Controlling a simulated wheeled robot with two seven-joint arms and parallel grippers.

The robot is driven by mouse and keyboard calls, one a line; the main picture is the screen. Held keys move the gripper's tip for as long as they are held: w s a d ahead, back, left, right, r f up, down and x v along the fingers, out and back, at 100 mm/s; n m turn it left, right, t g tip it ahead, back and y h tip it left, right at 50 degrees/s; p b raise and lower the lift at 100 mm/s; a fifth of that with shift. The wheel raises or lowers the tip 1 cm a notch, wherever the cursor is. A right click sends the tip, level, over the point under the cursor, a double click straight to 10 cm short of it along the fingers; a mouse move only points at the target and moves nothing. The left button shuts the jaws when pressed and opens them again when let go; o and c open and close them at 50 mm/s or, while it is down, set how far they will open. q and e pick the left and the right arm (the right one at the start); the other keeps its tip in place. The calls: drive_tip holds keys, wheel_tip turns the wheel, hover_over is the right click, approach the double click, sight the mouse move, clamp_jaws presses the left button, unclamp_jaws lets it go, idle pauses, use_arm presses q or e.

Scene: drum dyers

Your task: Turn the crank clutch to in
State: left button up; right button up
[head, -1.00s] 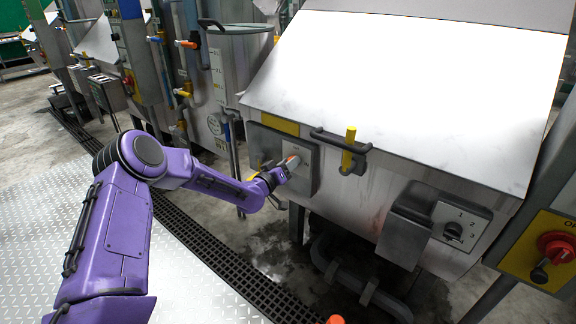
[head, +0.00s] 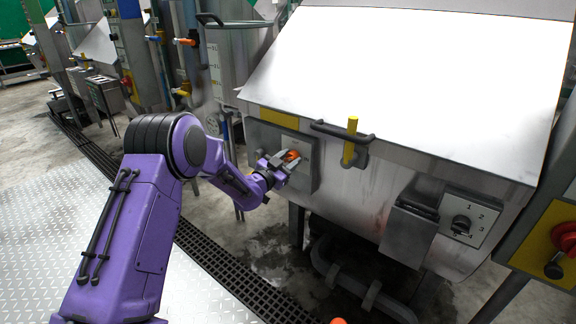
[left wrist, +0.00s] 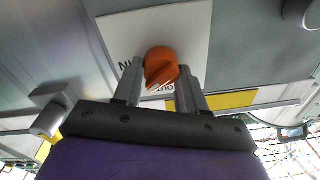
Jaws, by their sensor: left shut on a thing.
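The crank clutch is an orange knob (head: 291,155) on a grey plate on the front of the steel machine. I cannot tell for sure which word the knob points to. My left gripper (head: 283,160) is at the plate, its two grey fingers (left wrist: 160,88) on either side of the knob and shut on it. My right gripper is not in view.
A yellow handle (head: 350,140) on a dark bracket stands just right of the plate. A numbered dial (head: 461,226) and a red switch on a yellow panel (head: 548,236) are farther right. A floor grate (head: 222,265) runs below.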

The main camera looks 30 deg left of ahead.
use_arm(q)
drive_tip(key=m+b, duration=0.2)
drive_tip(key=m, duration=0.1)
drive_tip(key=shift+f+m+b, duration=0.25)
drive_tip(key=shift+m+b, duration=0.15)
drive_tip(key=shift+r+m+b, duration=0.1)
drive_tip(key=shift+m+b, duration=1.1)
drive_tip(key=shift+m, duration=0.4)
drive_tip(key=o, duration=1.1)
drive_tip(key=shift+c, duration=0.2)
drive_tip(key=s+b, duration=0.1)
drive_tip(key=s, duration=0.9)
drive_tip(key=shift+s+a+f, duration=0.25)
drive_tip(key=shift+a, duration=0.15)
